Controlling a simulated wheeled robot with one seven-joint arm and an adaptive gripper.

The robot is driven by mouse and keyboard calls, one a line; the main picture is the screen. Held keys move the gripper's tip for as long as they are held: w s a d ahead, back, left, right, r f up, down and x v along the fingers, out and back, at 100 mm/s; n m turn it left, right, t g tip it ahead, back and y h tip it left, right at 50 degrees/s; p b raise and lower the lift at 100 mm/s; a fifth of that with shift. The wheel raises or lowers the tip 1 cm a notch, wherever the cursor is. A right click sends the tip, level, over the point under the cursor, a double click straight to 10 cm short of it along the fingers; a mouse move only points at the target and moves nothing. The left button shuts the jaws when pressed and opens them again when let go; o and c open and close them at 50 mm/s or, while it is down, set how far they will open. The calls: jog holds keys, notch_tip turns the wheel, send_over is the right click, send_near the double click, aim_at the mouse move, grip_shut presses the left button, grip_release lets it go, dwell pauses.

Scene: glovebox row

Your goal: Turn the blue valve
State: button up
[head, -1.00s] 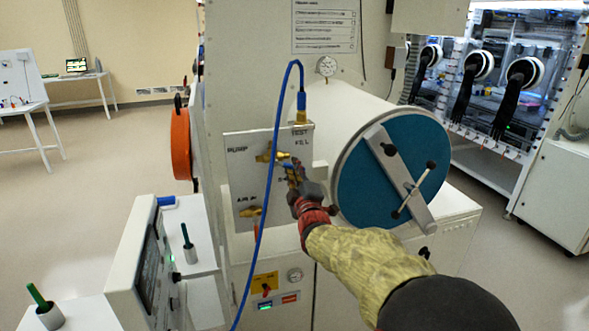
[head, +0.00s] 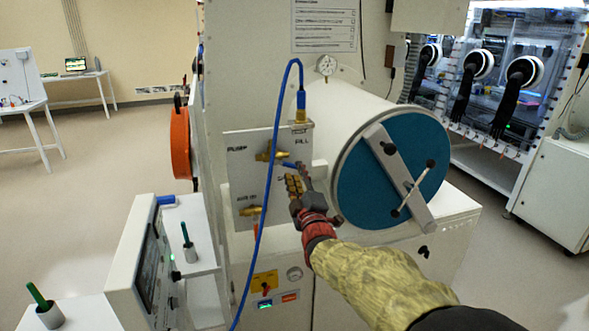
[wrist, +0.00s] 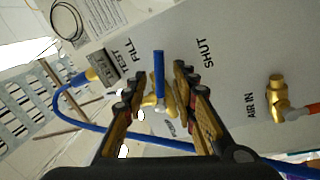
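The blue valve is a brass fitting with a blue lever (wrist: 159,75) on a pale panel (head: 237,177). In the wrist view its lever points up between the printed words FILL and SHUT. In the head view the lever (head: 288,164) shows as a small blue piece just above my gripper (head: 293,184). In the wrist view my gripper (wrist: 157,90) is open, with one finger on each side of the lever and visible gaps to both. I cannot tell how far the fingertips are from the panel.
A blue hose (head: 268,180) loops down in front of the panel from a brass fitting (head: 300,112). The AIR IN valve (wrist: 277,95) sits lower on the panel. A chamber with a round teal door (head: 365,170) and crossbar stands close right of my gripper.

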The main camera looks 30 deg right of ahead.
jog(key=v, duration=0.8)
jog(key=shift+w, duration=0.1)
jog(key=shift+c, duration=0.5)
